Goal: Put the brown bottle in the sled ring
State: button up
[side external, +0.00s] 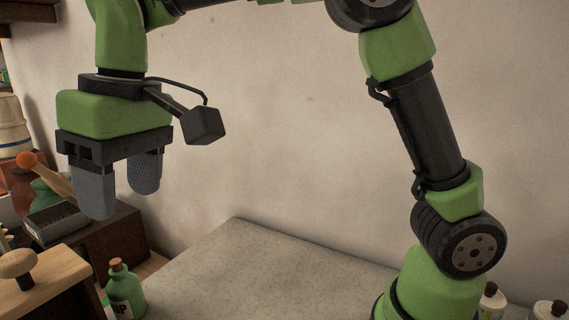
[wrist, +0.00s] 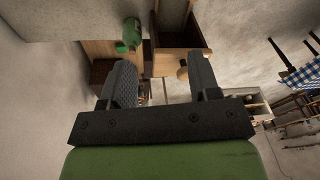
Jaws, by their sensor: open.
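My gripper (side external: 121,186) is open and empty, high at the left of the side external view, with its grey fingers pointing down. In the wrist view my gripper (wrist: 160,72) shows its two fingers apart, with nothing held between them. I cannot make out a brown bottle in either view. A green bottle (wrist: 131,34) also shows in the wrist view, beyond the fingers. I cannot make out a sled ring in either view.
A wooden box with a round knob (side external: 17,263) stands at lower left; an open wooden box (wrist: 180,60) shows in the wrist view. A dark tray (side external: 57,221) and green jar (side external: 48,196) lie behind. The grey worktop (side external: 250,275) is largely clear. White jars (side external: 490,302) stand at lower right.

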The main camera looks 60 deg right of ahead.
jog(key=s+d+r+m+t+y, duration=0.1)
jog(key=s+d+r+m+t, duration=0.25)
jog(key=s+d, duration=0.45)
jog(key=s+d+f+m+t, duration=0.2)
jog(key=s+d+f+m, duration=0.1)
jog(key=s+d, duration=0.3)
jog(key=shift+s+d+m, duration=0.25)
jog(key=shift+s+m, duration=0.1)
jog(key=shift+s, duration=0.85)
